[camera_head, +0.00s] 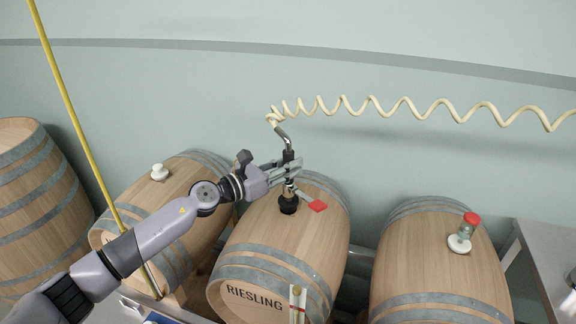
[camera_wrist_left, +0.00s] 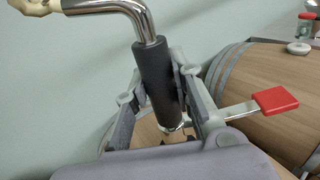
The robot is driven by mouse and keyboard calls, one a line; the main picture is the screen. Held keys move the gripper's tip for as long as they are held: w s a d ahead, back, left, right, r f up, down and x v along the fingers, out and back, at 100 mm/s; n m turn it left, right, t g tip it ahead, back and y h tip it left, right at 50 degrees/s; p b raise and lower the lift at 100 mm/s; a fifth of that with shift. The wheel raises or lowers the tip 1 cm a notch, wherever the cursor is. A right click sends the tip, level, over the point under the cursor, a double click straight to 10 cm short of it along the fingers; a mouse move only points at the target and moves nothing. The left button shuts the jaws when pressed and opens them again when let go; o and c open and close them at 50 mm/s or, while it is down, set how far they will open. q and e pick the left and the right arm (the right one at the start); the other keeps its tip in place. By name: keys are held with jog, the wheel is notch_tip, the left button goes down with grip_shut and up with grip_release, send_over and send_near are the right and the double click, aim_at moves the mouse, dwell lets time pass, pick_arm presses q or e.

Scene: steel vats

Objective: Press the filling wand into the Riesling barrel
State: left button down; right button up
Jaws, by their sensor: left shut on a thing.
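The filling wand (camera_head: 288,157) stands upright over the top of the Riesling barrel (camera_head: 256,258). It has a bent chrome neck, a black grip and a lever with a red tab (camera_head: 318,206). My left gripper (camera_head: 287,172) is shut on its black grip, which also shows between the fingers in the left wrist view (camera_wrist_left: 157,85). The wand's lower end meets a black bung piece (camera_head: 288,203) at the barrel top; I cannot tell how deep it sits. The wand's lower end is hidden in the wrist view. My right gripper is not in view.
A coiled cream hose (camera_head: 400,105) runs from the wand to the right. A barrel with a white bung (camera_head: 159,172) lies left. A barrel at right carries a red-capped glass fitting (camera_head: 463,232). A yellow pole (camera_head: 80,135) slants at left. A steel table (camera_head: 545,265) stands far right.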

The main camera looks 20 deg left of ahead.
pick_arm(q)
jog(key=shift+f+b, duration=0.8)
jog(key=shift+f, duration=0.1)
jog(key=c, duration=1.3)
grip_release()
jog(key=shift+f, duration=0.1)
jog(key=shift+s, duration=0.1)
jog(key=v, duration=1.2)
